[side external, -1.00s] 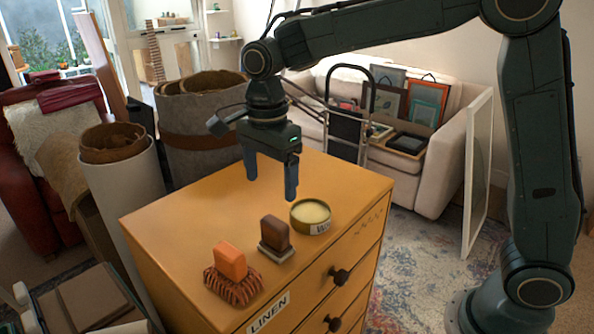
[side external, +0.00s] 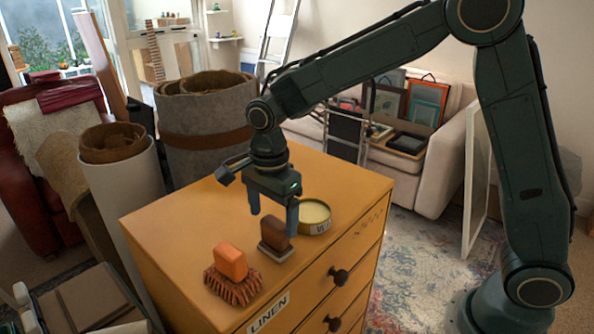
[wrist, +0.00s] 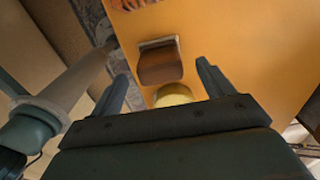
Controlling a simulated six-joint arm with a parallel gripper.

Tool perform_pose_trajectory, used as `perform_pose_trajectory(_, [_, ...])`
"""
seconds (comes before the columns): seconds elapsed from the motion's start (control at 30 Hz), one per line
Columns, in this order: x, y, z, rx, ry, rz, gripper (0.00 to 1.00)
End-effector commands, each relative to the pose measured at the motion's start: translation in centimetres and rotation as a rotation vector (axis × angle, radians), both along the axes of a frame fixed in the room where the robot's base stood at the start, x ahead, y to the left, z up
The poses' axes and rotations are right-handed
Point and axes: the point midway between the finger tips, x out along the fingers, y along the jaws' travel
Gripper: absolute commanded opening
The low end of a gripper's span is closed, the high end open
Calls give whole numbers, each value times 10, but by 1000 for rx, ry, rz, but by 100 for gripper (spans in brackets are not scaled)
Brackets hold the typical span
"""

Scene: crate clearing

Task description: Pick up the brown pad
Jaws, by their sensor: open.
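The brown pad (side external: 273,233) is a dark brown block on a thin pale base, standing on the wooden dresser top. My gripper (side external: 273,224) is open and points down close above and behind the pad; its near finger partly covers the pad's right edge in the side view. In the wrist view the brown pad (wrist: 160,64) lies ahead, between the lines of the two spread fingers of my gripper (wrist: 162,70). Nothing is held. Whether a finger touches the pad cannot be told.
An orange-handled brush (side external: 232,270) with brown bristles stands left of the pad. A round open tin (side external: 314,214) with pale yellow contents stands close behind it to the right. The dresser top (side external: 180,222) is clear at the left. Rolled material (side external: 200,125) stands behind the dresser.

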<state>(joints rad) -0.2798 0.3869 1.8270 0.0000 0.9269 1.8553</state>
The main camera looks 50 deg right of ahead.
Motion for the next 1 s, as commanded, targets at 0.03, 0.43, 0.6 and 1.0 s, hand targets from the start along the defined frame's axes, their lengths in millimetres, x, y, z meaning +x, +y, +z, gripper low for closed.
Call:
perform_pose_trajectory(0.03, [-1,-1,-3,-1,2,0,80])
perform_pose_trajectory(0.43, [-1,-4,-44,-1,3,0,80])
perform_pose_trajectory(0.6, [-1,-3,-50,0,1,0,80])
perform_pose_trajectory(1.0, [-1,-3,-50,0,0,0,80])
